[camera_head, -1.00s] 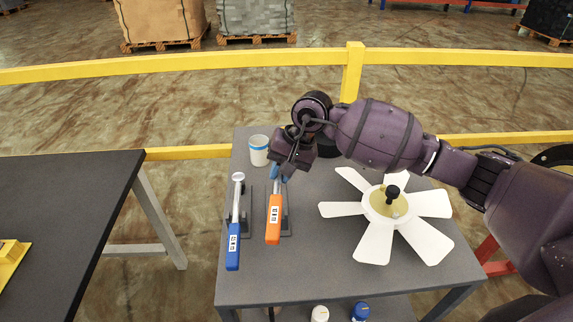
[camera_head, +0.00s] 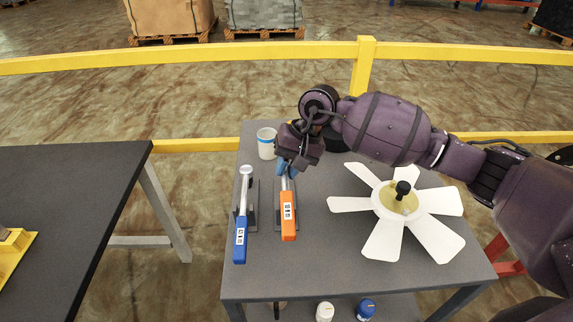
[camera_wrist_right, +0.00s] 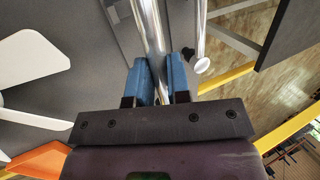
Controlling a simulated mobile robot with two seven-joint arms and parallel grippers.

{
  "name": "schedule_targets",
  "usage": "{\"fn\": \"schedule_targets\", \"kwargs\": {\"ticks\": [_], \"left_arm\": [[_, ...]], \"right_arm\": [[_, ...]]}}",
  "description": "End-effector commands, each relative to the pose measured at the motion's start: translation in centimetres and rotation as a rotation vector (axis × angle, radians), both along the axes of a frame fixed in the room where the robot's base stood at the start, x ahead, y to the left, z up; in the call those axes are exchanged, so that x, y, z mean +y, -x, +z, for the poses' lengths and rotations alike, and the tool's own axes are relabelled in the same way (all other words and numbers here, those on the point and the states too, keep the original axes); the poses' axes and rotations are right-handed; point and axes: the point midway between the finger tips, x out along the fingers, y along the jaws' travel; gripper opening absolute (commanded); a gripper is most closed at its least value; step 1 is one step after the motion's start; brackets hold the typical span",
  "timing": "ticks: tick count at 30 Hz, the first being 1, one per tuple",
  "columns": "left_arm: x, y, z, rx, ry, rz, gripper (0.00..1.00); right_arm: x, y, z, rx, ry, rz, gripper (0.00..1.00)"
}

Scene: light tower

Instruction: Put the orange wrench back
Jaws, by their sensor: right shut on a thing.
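The orange wrench (camera_head: 288,217) has an orange handle with a white label and a silver shaft. It lies along a dark holder (camera_head: 278,222) on the grey cart top, handle toward me. My right gripper (camera_head: 285,168) has its blue fingers closed on the silver shaft near the far end. In the right wrist view, the fingers (camera_wrist_right: 161,82) sit either side of the shaft (camera_wrist_right: 153,30). The gripper hides the wrench's head in the head view. Whether the wrench is seated in the holder or just above it, I cannot tell. My left gripper is out of view.
A blue-handled wrench (camera_head: 240,235) lies in a holder just left. A white cup with a blue band (camera_head: 267,143) stands behind. A white fan (camera_head: 437,237) fills the cart's right side. A dark table (camera_head: 60,200) stands left, a yellow rail (camera_head: 200,60) behind.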

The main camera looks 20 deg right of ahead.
Motion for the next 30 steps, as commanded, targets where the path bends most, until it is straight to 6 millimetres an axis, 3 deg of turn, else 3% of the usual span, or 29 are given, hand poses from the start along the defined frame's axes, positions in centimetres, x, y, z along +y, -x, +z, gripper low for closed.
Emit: {"fn": "schedule_targets", "kwargs": {"ticks": [7, 17, 22, 30], "left_arm": [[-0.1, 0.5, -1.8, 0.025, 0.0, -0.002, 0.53], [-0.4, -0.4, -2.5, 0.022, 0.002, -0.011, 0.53], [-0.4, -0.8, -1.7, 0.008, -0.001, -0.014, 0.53], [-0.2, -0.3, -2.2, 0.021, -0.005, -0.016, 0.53]], "right_arm": [[0.0, 0.0, -2.7, 0.005, 0.0, -0.001, 0.0], [0.0, 0.0, -5.7, 0.005, 0.0, 0.0, 0.0], [0.0, 0.0, -5.0, -0.002, 0.0, -0.001, 0.0], [0.0, 0.0, -5.1, -0.001, 0.0, 0.0, 0.0]]}}
